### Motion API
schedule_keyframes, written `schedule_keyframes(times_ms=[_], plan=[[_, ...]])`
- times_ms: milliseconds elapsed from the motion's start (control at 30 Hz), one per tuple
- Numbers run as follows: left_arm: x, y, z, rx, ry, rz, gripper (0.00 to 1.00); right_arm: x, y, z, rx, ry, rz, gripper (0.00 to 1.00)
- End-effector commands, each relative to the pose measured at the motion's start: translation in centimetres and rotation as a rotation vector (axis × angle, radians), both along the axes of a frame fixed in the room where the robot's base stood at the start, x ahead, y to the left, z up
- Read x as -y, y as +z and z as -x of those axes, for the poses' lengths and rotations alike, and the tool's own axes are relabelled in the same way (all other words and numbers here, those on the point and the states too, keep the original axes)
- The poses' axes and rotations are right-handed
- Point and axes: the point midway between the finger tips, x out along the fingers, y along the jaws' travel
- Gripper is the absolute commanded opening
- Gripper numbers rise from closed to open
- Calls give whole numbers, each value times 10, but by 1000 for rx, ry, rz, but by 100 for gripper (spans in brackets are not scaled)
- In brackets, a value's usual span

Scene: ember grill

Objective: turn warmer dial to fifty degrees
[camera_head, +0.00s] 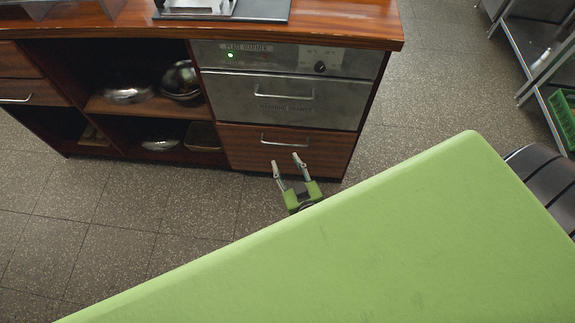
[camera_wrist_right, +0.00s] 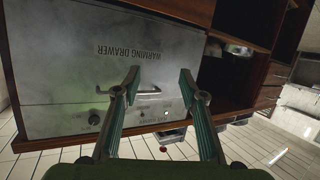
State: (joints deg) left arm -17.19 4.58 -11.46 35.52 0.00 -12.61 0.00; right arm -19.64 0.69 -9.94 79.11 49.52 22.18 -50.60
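The plate warmer is a grey metal panel (camera_head: 278,57) with a lit green lamp (camera_head: 230,55) at its left. Its dial (camera_head: 320,67) is a small dark round knob on the right part of the panel. The dial also shows in the right wrist view (camera_wrist_right: 94,118), where the picture is upside down. Its exact setting is too small to read. My right gripper (camera_head: 285,164) is open and empty, low in front of the cabinet, apart from the dial. Its spread fingers show in the wrist view (camera_wrist_right: 158,76). My left gripper is not in view.
Below the panel is the closed warming drawer (camera_head: 270,100) with a bar handle, then a closed wooden drawer (camera_head: 250,150). Open shelves with metal bowls (camera_head: 181,80) are at the left. The wooden countertop (camera_head: 330,25) overhangs above. Tiled floor (camera_head: 430,85) is clear to the right.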

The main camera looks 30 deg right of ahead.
Motion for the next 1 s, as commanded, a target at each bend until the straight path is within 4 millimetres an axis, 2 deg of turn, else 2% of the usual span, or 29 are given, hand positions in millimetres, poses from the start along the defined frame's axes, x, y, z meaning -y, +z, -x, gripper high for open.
schedule_keyframes(times_ms=[300,600,800,1000], plan=[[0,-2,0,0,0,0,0,-16,-58,25,-127,88,-13,38],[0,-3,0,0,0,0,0,-25,-100,51,-234,143,-25,38],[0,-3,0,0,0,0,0,-28,-112,59,-265,156,-28,38],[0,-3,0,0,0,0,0,-28,-114,60,-270,159,-29,38]])
